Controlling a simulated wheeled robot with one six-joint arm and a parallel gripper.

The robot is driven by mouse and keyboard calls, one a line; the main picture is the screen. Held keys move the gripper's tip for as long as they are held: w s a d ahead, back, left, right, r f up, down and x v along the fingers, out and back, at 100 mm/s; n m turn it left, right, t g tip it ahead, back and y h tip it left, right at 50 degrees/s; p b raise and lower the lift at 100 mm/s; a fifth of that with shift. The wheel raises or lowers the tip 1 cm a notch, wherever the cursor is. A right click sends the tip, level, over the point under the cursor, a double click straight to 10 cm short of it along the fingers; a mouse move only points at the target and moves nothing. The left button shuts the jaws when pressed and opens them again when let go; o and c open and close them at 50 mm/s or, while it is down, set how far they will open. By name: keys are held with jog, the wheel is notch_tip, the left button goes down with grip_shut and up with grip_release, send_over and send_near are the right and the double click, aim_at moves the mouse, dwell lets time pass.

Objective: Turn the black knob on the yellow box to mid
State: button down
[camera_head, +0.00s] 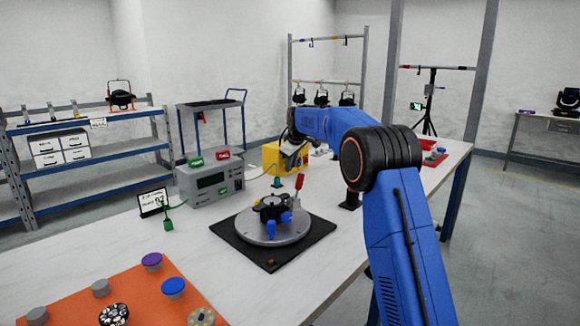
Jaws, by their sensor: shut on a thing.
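The yellow box (271,157) stands on the white workbench, beyond the black mat. My blue arm reaches over the bench from the right to the box. My gripper (292,149) is at the box's front, small and partly hidden by my own wrist. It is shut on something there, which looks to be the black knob. The knob itself is hidden behind the gripper, so its pointer and setting cannot be read.
A grey device (210,181) with red and green tags stands left of the box. A round grey turntable with black and blue parts sits on a black mat (318,229). An orange mat (135,292) with several round pieces lies at the front left.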

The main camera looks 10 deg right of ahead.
jog(key=g+y, duration=0.1)
jog(key=d+m+g+y, duration=0.1)
jog(key=shift+w+y, duration=0.3)
jog(key=shift+y, duration=0.1)
jog(key=shift+f+g+y, duration=0.1)
jog(key=shift+g+y, duration=0.5)
jog(key=shift+y, duration=0.1)
jog(key=shift+m, duration=0.3)
jog(key=c, duration=1.9)
grip_release()
jog(key=shift+o, duration=0.2)
jog(key=shift+d, duration=0.1)
jog(key=shift+w, duration=0.1)
jog(key=v, duration=1.7)
jog(key=shift+d, duration=0.2)
